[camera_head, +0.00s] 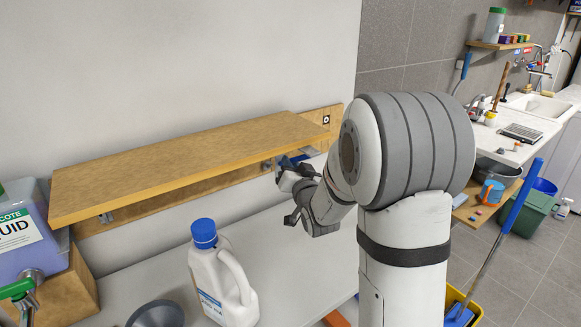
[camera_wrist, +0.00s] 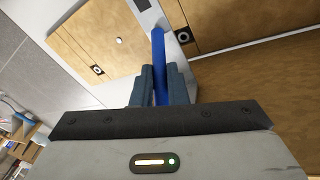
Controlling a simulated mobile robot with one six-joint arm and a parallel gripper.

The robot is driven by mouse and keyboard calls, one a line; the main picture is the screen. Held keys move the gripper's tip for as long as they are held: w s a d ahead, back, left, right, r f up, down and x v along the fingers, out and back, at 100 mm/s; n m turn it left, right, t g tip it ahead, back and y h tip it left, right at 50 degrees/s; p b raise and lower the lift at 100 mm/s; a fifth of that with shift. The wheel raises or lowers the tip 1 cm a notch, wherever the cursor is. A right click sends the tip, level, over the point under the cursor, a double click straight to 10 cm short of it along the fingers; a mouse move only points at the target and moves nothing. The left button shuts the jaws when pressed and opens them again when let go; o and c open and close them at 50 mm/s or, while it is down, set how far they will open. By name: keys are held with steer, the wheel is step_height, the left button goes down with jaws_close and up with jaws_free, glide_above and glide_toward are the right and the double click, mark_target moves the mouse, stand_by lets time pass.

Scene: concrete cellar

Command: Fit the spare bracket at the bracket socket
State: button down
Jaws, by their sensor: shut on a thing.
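My gripper (camera_head: 290,182) is under the right part of the wooden shelf board (camera_head: 190,160), close to the wall rail (camera_head: 170,200). In the wrist view its two fingers (camera_wrist: 160,85) are shut on a narrow blue piece, seemingly the spare bracket (camera_wrist: 158,45), which sticks out beyond the fingertips. A little of the blue bracket shows in the head view (camera_head: 292,160), mostly hidden by my gripper and arm. A dark round marking (camera_wrist: 185,37) sits on wood just right of the bracket's tip, apart from it in the picture. I cannot tell which fitting is the bracket socket.
A white jug with a blue cap (camera_head: 205,255) and a dark funnel (camera_head: 157,314) stand on the bench below the shelf. A purple liquid container (camera_head: 25,240) is at left. A black-and-white marker (camera_head: 326,119) is on the rail's right end.

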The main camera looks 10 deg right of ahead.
steer(key=shift+w+a+f+b, duration=0.1)
steer(key=shift+w+a+b, duration=0.2)
steer(key=shift+w+b, duration=0.35)
steer(key=shift+w+a+f+b, duration=0.1)
steer(key=shift+w+a+b, duration=0.25)
steer(key=shift+w, duration=0.4)
steer(key=shift+w+a+r+b, duration=0.1)
steer(key=shift+w+a+b, duration=0.05)
steer(key=shift+w, duration=0.3)
steer(key=shift+w+a+r+b, duration=0.1)
steer(key=shift+w+a+b, duration=0.05)
steer(key=shift+w, duration=0.25)
steer(key=shift+w+a, duration=0.2)
steer(key=shift+w, duration=0.3)
steer(key=shift+w+a, duration=0.15)
steer(key=shift+w, duration=0.3)
steer(key=c, duration=1.3)
jaws_free()
steer(key=shift+c, duration=0.2)
steer(key=shift+s, duration=0.1)
steer(key=b, duration=0.2)
glide_toward(281, 162)
steer(key=w, duration=0.1)
steer(key=w+r, duration=0.1)
steer(key=w, duration=0.2)
steer(key=shift+w+a+r, duration=0.1)
steer(key=shift+a+r, duration=0.25)
steer(key=shift+r, duration=0.05)
